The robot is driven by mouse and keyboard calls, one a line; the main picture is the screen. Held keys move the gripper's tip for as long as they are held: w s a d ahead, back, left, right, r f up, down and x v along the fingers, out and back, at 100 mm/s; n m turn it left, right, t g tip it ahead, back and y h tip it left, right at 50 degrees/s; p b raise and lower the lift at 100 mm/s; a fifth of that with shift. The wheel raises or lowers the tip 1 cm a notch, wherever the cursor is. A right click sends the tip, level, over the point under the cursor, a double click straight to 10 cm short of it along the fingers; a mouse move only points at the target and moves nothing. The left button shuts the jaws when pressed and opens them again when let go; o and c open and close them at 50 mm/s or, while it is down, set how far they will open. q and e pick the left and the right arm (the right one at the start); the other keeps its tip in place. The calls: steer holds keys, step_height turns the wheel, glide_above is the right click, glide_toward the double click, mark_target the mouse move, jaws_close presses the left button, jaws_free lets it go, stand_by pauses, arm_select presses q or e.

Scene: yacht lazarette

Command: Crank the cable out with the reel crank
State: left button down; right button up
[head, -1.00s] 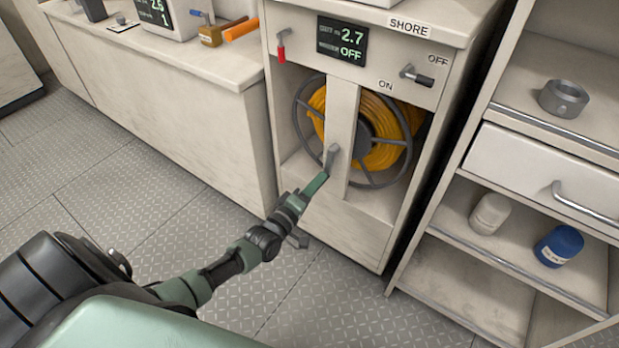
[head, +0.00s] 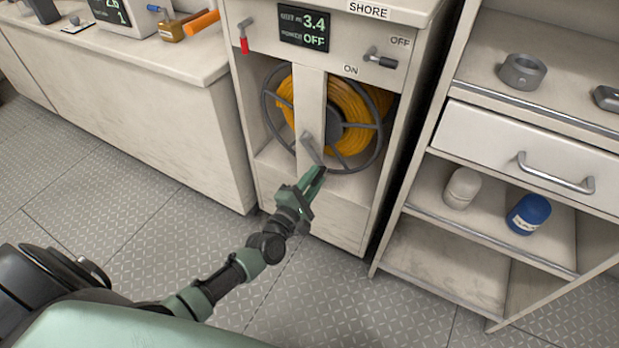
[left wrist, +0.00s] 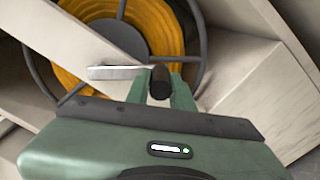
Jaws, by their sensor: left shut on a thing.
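The cable reel (head: 361,124) holds yellow-orange cable (head: 340,112) and sits behind a post in the cabinet. Its grey crank (head: 309,146) is on the front of the post, with its arm pointing down and to the right. My left gripper (head: 317,174) is shut on the crank's handle. In the left wrist view the dark handle (left wrist: 160,82) lies between the two green fingers, and the light crank arm (left wrist: 113,72) runs off to the left. The display (head: 303,26) reads 3.4 and OFF. My right gripper is not in view.
A red-handled lever (head: 244,38) and a dark-handled switch (head: 380,59) between ON and OFF are on the cabinet front. Shelves with a drawer (head: 540,158), a white jar (head: 462,187) and a blue jar (head: 528,214) stand at right. The floor before the cabinet is clear.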

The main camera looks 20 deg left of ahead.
mark_target(311, 186)
arm_select(q)
steer(key=shift+s+d+r+n, duration=0.1)
steer(key=shift+d+r+n, duration=0.05)
steer(key=shift+d+n, duration=0.15)
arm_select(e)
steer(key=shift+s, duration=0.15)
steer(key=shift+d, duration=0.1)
arm_select(q)
steer(key=c, duration=1.2)
jaws_free()
steer(key=shift+c, duration=0.2)
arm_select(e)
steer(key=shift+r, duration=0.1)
arm_select(q)
steer(key=shift+s, duration=0.2)
steer(key=s, duration=0.2)
steer(key=shift+s+a+p, duration=0.15)
steer(key=shift+s+p, duration=0.15)
steer(key=shift+p, duration=0.05)
steer(key=s, duration=0.4)
steer(key=shift+s+a, duration=0.15)
steer(key=shift+s, duration=0.25)
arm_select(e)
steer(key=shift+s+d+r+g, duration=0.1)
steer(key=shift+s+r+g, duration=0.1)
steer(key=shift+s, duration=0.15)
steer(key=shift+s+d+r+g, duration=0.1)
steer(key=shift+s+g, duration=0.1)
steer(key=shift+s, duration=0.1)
